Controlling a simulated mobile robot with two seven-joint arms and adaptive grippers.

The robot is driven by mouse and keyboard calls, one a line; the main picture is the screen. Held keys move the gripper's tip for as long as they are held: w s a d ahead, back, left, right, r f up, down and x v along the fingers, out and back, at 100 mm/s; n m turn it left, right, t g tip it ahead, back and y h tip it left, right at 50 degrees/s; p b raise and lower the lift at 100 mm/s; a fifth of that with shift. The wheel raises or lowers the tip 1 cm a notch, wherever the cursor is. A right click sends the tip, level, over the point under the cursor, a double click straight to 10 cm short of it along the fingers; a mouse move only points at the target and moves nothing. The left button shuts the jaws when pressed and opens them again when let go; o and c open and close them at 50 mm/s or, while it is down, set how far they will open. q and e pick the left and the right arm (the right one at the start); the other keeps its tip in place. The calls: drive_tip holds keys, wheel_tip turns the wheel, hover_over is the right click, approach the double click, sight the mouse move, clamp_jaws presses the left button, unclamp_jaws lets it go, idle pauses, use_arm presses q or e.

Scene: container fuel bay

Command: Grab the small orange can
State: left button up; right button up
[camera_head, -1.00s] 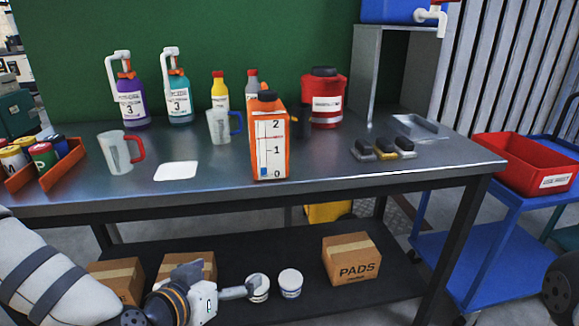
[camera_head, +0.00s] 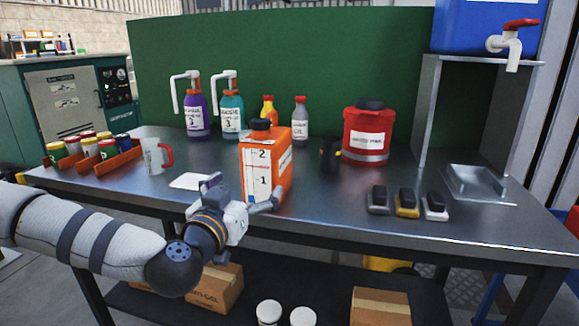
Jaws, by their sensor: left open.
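The small orange can (camera_head: 281,160) stands upright on the metal table (camera_head: 310,205), with a black cap and a white level scale on its front. My left gripper (camera_head: 243,193) is open at the can's lower front. One finger shows in front of its lower left side, the other across its lower right front. The gripper hides part of the can's base. I cannot tell whether the fingers touch it. My right gripper is not in view.
A white pad (camera_head: 186,181) lies left of the can, near a red-handled jug (camera_head: 153,157). A black mug (camera_head: 330,155) and red container (camera_head: 367,135) stand to the right. Bottles stand behind. Several brushes (camera_head: 407,204) lie at right front, with clear tabletop between.

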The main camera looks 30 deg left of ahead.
sight(266, 163)
use_arm(q)
drive_tip(key=b+x, duration=0.1)
drive_tip(key=x, duration=0.5)
drive_tip(key=b+x, duration=0.1)
drive_tip(key=x, duration=0.5)
drive_tip(key=shift+s+a, duration=0.1)
drive_tip(key=shift+a, duration=0.1)
drive_tip(key=shift+r, duration=0.2)
drive_tip(key=shift+c, duration=0.3)
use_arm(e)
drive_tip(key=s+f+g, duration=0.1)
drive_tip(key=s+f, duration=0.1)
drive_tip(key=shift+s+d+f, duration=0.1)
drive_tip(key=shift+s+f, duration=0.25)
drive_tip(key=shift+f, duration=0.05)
use_arm(q)
drive_tip(key=c, duration=1.6)
